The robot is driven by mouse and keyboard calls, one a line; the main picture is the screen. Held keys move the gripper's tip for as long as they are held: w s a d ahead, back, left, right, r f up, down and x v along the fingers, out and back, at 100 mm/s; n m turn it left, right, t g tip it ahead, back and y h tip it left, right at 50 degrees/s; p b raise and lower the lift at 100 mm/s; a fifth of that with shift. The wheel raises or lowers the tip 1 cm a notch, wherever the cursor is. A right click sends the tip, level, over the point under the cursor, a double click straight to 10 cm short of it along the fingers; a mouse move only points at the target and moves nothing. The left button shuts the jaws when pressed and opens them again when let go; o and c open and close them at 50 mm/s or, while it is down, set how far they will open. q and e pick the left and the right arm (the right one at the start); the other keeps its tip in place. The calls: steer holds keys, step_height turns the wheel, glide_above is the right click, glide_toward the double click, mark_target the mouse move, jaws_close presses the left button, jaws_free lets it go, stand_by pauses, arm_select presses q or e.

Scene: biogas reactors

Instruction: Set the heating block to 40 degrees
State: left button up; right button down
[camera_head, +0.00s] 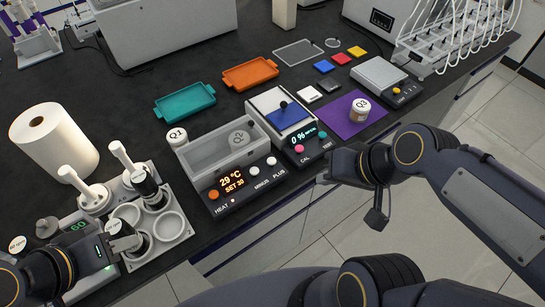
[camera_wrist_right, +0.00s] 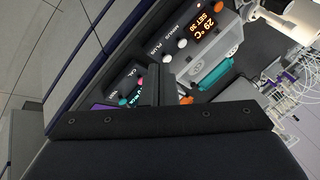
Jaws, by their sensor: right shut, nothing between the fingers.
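The heating block (camera_head: 222,146) is a grey open-topped box with a display (camera_head: 233,180) reading 29 °C and SET 30. Its orange HEAT button (camera_head: 213,194), white MINUS button (camera_head: 253,170) and white PLUS button (camera_head: 271,160) line the front. The display (camera_wrist_right: 207,29) also shows in the right wrist view.
The device (camera_head: 291,120) with a 0 % display stands just right of the block. A jar (camera_head: 359,108) sits on a purple mat (camera_head: 339,120). A paper roll (camera_head: 55,142) and grey holder (camera_head: 172,226) are left. Teal (camera_head: 185,101) and orange (camera_head: 250,73) trays lie behind.

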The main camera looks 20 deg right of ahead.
steer(key=w+a+m+g+y+p, duration=0.1)
steer(key=w+a+m+y+p, duration=0.15)
steer(key=w+m, duration=0.6)
steer(key=m+y+p, duration=0.1)
steer(key=m+p, duration=0.2)
glide_above(272, 161)
steer(key=d, duration=0.1)
step_height(272, 161, down, 4)
steer(key=shift+r, duration=0.1)
steer(key=shift+y, duration=0.25)
step_height(272, 161, down, 9)
steer(key=b, duration=0.8)
steer(key=shift+s, duration=0.1)
stand_by(0.3)
steer(key=shift+f+b, duration=0.35)
steer(key=shift+b, duration=0.05)
